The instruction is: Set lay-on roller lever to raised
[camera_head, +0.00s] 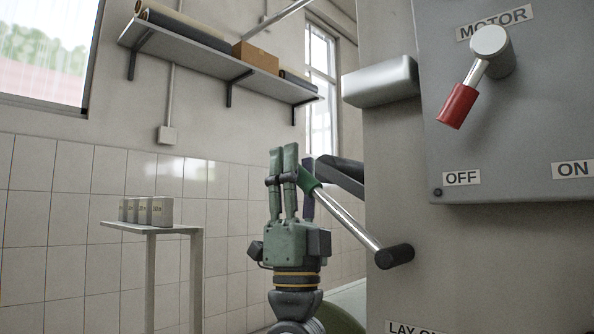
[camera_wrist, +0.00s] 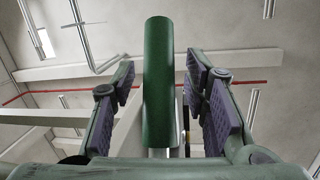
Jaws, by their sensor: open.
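The lay-on roller lever has a steel rod (camera_head: 345,220) that slants up and left from a black pivot (camera_head: 394,256) on the machine's side. Its green grip (camera_head: 307,180) is at the rod's upper end, partly hidden by my fingers. A label beginning "LAY ON" (camera_head: 415,328) is cut off at the bottom edge. My gripper (camera_head: 291,172) points up at the green grip. In the wrist view the green grip (camera_wrist: 158,85) stands between my two spread, dark-padded fingers, with a visible gap on both sides. My gripper is open.
The grey machine panel (camera_head: 530,110) carries a red-handled motor lever (camera_head: 458,105) tilted toward OFF. A dark bar (camera_head: 340,172) juts out just behind the green grip. A small stand (camera_head: 150,230) with several boxes is at left; a wall shelf (camera_head: 190,50) hangs above.

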